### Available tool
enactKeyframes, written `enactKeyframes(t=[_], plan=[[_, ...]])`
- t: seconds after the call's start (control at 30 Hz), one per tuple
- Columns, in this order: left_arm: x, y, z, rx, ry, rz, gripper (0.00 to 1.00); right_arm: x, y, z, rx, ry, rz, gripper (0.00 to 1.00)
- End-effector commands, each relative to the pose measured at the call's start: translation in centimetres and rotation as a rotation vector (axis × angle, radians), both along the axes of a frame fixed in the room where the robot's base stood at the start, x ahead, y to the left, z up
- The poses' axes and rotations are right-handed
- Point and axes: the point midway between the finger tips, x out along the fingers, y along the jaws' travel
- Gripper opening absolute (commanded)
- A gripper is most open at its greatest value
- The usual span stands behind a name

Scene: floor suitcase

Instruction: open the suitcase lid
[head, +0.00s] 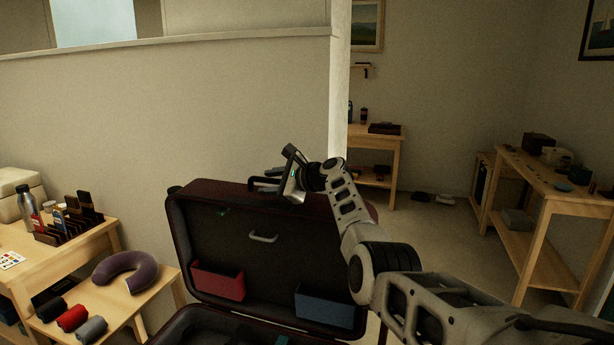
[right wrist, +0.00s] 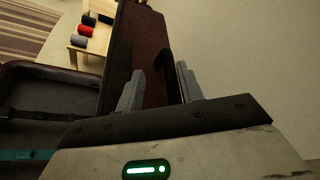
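The suitcase lid (head: 275,240) stands raised at a steep angle behind the suitcase base (head: 235,328), its dark inside facing me. The lid's maroon outer face (right wrist: 146,45) shows in the right wrist view. My right gripper (head: 264,183) is at the lid's top edge, near the middle. In the right wrist view its two fingers (right wrist: 160,90) are apart, with part of the lid and a dark strip, perhaps the handle, showing between them. I cannot tell whether either finger touches the lid. My left gripper is not in view.
A red pocket (head: 217,281) and a blue pocket (head: 325,306) are on the lid's inside. A wooden bench (head: 150,312) with a neck pillow (head: 127,269) and rolled cloths (head: 72,317) stands at left. A wall (head: 170,120) rises behind. Open floor lies to the right.

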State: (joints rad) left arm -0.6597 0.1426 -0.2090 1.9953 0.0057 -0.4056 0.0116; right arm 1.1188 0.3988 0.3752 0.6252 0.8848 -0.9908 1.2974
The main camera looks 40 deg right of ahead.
Motion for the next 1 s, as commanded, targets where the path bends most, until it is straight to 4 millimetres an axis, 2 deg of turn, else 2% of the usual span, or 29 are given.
enactKeyframes(t=[0.27, 0.63, 0.8, 1.0], plan=[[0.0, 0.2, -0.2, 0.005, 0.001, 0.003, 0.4, -3.8, -1.2, 1.0, -0.005, 0.001, -0.001, 0.36], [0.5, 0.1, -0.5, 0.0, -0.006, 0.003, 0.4, -10.7, -3.4, 3.2, -0.002, 0.0, 0.0, 0.36], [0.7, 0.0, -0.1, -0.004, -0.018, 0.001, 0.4, -12.4, -3.9, 3.9, 0.001, 0.0, 0.001, 0.36], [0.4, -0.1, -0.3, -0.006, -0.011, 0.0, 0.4, -12.9, -4.0, 4.1, 0.001, 0.001, 0.002, 0.36]])
